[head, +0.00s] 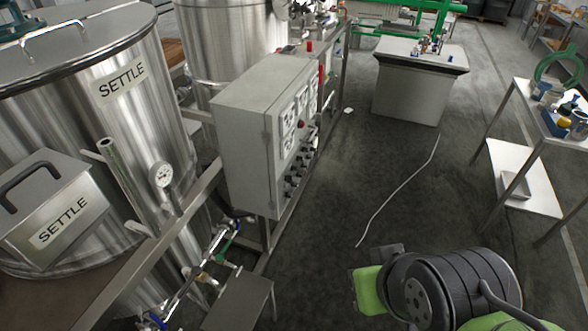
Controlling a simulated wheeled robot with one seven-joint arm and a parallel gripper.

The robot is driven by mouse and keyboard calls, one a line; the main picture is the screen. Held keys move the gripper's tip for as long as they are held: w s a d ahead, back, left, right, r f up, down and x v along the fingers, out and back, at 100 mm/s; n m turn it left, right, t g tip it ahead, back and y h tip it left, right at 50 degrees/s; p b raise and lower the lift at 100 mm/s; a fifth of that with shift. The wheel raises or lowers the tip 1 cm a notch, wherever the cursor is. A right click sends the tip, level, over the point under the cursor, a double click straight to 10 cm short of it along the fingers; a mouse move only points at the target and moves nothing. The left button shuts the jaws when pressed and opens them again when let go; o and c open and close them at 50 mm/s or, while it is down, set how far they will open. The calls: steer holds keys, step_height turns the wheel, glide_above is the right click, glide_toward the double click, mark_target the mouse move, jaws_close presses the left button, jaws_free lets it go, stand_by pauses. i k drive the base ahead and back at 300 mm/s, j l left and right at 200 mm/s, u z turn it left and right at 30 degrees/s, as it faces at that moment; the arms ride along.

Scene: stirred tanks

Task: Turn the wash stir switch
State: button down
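A grey control cabinet (245,150) stands left of the middle in the head view. My arm, dark with green parts, shows at the bottom right, well apart from the cabinet. I cannot make out my gripper or its fingertips.
A large steel tank (110,110) marked SETTLE stands at left, with another tank (220,45) behind. A small grey stand (240,300) sits below the cabinet. A bench (415,90) is at the back and a trolley (520,175) at right. The floor between is clear except for a thin pale cable (400,187).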

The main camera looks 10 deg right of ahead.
mark_target(288, 178)
steer(key=i+u, duration=0.1)
steer(key=i, duration=0.35)
steer(key=i+l+u, duration=0.1)
steer(key=i, duration=0.3)
